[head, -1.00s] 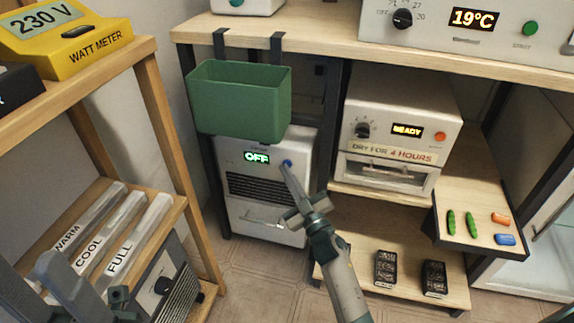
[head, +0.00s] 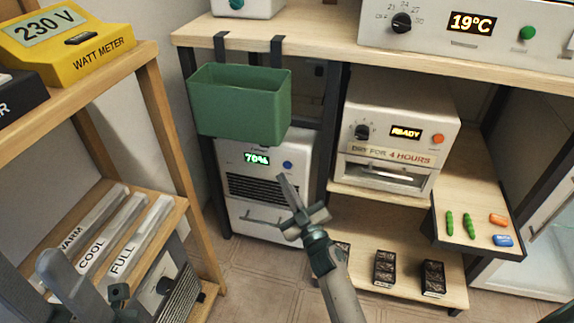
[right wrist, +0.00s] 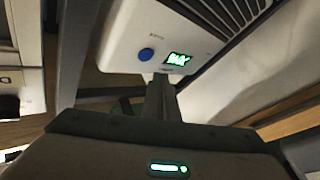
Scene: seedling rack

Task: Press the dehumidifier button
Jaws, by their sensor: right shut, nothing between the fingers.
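The dehumidifier (head: 300,211) is a white floor unit with a dark vent grille, below the green hanging bin. Its lit display (head: 257,158) reads about 70%. Its round blue button (head: 288,165) is right of the display and in plain view. My right gripper (head: 282,178) is shut and empty, its tips just below the button and apart from it. In the right wrist view the blue button (right wrist: 146,55) and display (right wrist: 177,59) lie beyond the shut fingers. My left gripper (head: 62,275) shows at the lower left, partly cut off; its jaws are unclear.
The green bin (head: 240,105) hangs from the bench edge just above the dehumidifier. A white drying oven (head: 390,110) reading READY stands to the right on a shelf. A wooden rack (head: 165,120) with a yellow watt meter (head: 68,38) stands at the left.

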